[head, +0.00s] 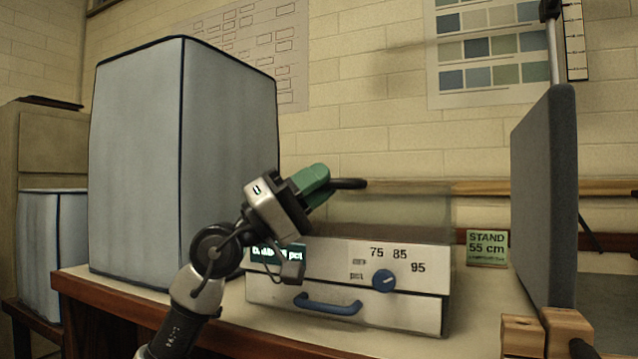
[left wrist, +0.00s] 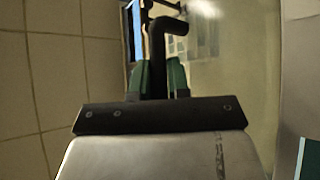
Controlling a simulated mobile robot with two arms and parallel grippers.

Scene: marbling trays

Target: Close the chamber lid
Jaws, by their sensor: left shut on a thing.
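The chamber is a white box (head: 340,262) on the table, with a clear, see-through upper part (head: 400,212). A black bar-shaped handle (head: 348,184) shows at the top of the clear part. My left gripper (head: 320,182) has green fingers and is shut on this handle. In the left wrist view the handle (left wrist: 158,50) stands between the green fingers and bends to the right at its end. The clear lid's edges are faint, so I cannot tell its exact angle. My gripper and forearm hide the box's left front. My right gripper is not in view.
A blue dial (head: 384,281) and a drawer with a blue handle (head: 328,304) are on the chamber's front. A large covered box (head: 140,170) stands left, close to my arm. A grey upright panel (head: 545,200) stands right. A green sign (head: 487,247) stands behind on the table.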

